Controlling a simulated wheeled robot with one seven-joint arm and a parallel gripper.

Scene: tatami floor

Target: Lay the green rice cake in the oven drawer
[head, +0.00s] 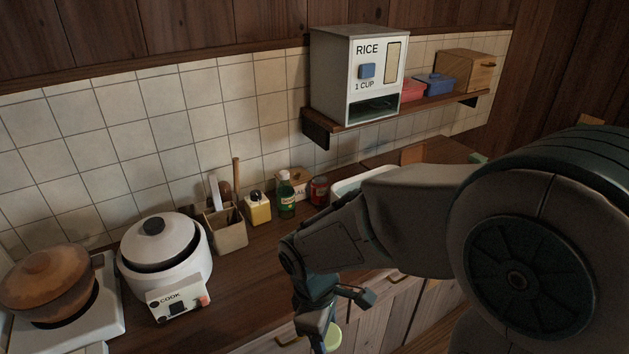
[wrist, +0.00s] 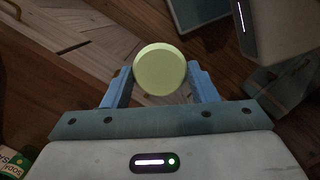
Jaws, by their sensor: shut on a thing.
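The green rice cake (wrist: 160,68) is a pale yellow-green disc held between the two blue fingers of my gripper (wrist: 160,80) in the wrist view. In the head view, a part of the rice cake (head: 333,337) shows at the bottom edge, beside my gripper (head: 324,335), which points down near the counter's front side. The gripper is shut on the rice cake. I cannot make out the oven drawer in either view.
A white rice cooker (head: 160,255) and a brown pot (head: 50,285) on a white stove (head: 100,318) stand at left. A rice dispenser (head: 340,90) sits on the shelf.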

